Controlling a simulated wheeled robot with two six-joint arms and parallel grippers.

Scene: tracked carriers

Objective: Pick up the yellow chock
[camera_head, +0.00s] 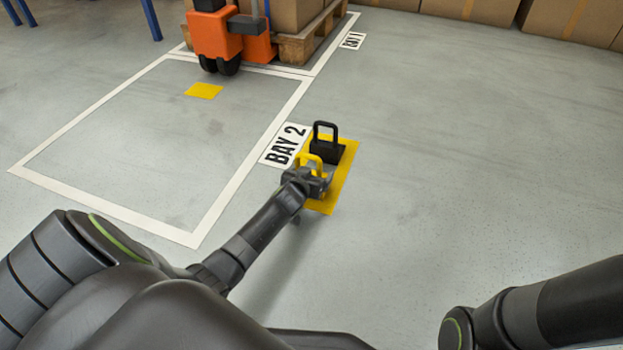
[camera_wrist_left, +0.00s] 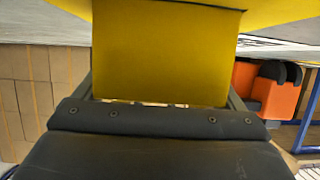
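My right gripper is outside the views; only part of that arm shows at lower right.
A black chock (camera_head: 326,152) with a looped handle stands just behind the yellow one on the mat. White lines frame an empty bay with a small yellow patch (camera_head: 204,91). An orange carrier (camera_head: 222,38) and a loaded pallet (camera_head: 298,45) stand behind. Floor to the right is clear.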

